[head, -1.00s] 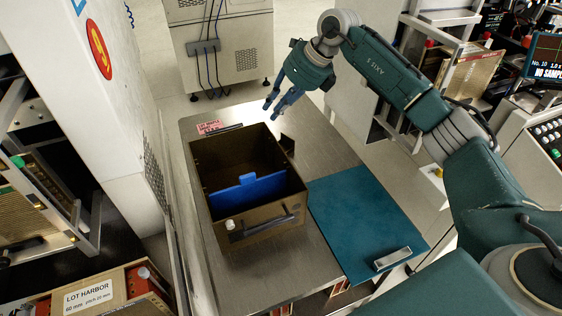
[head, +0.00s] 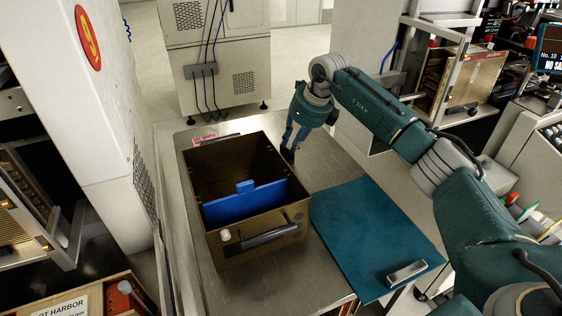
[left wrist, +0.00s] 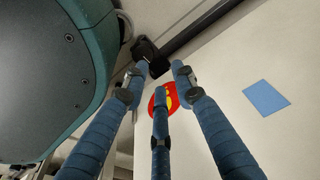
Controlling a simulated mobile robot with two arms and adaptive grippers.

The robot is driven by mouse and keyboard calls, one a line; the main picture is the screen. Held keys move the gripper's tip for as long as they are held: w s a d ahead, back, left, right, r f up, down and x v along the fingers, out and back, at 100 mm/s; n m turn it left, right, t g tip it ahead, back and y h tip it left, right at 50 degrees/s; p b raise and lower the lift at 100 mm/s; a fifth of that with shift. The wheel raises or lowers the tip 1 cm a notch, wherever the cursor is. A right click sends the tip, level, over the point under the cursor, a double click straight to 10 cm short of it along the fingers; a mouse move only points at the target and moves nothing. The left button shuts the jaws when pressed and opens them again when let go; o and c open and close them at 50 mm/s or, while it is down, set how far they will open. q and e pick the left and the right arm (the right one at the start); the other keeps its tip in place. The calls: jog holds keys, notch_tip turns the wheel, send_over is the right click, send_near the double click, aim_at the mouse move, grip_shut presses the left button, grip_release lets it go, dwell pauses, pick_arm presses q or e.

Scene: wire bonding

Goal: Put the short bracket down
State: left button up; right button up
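A short silver bracket-like piece (head: 406,272) lies on the front right part of the teal mat (head: 362,225) in the head view. No gripper is near it. My right gripper (head: 290,147) points down by the far right corner of the brown box. Its fingertips are small and partly lost against a dark part there, so I cannot tell whether they are open or hold anything. My left gripper (left wrist: 160,78) shows only in the left wrist view. Its fingers are spread, with no clearly held thing between them.
The open brown box (head: 262,247) with a blue divider (head: 245,203) stands on the metal table (head: 185,225), left of the mat. A white cabinet (head: 70,110) rises at the left. A grey machine (head: 222,70) stands behind. Most of the mat is bare.

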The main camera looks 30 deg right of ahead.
aim_at(288, 159)
jog(key=x, duration=0.4)
jog(key=shift+w, duration=0.1)
jog(key=shift+w+f, duration=0.1)
jog(key=shift+f, duration=0.05)
pick_arm(q)
jog(key=shift+w+r, duration=0.5)
pick_arm(e)
jog(key=shift+c, duration=0.5)
grip_shut()
pick_arm(q)
jog(key=shift+s, duration=0.15)
